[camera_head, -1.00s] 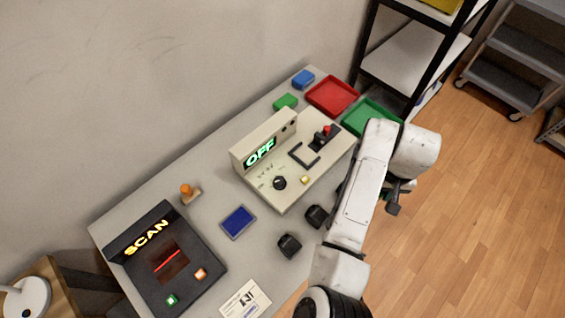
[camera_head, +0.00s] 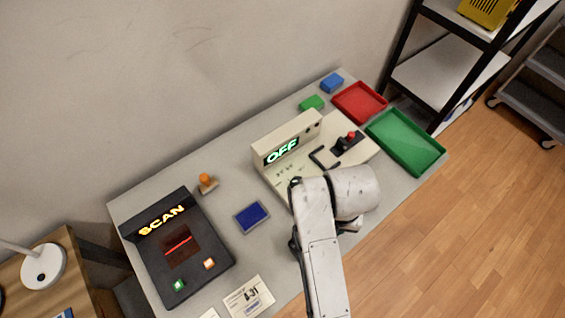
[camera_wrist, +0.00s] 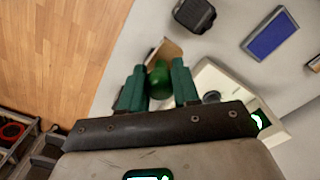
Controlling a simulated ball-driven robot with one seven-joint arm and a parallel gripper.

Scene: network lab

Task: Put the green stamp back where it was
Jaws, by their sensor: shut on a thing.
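The green stamp has a round green knob (camera_wrist: 158,82) and a wooden base (camera_wrist: 166,50). In the wrist view my gripper (camera_wrist: 158,68) is shut on it, with a green finger on each side of the knob. The stamp appears above the table's front edge, near the cream control box (camera_wrist: 215,76). In the head view my arm hides both gripper and stamp. An orange-topped stamp (camera_head: 206,182) stands upright on the table behind the blue ink pad (camera_head: 252,217). The ink pad also shows in the wrist view (camera_wrist: 270,34).
A black scanner (camera_head: 165,275) sits left on the table, a printed card (camera_head: 247,297) at its front. The cream box reading OFF stands mid-table. Green (camera_head: 404,141) and red (camera_head: 360,101) trays lie at the right end. A black block (camera_wrist: 195,14) stands near the ink pad.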

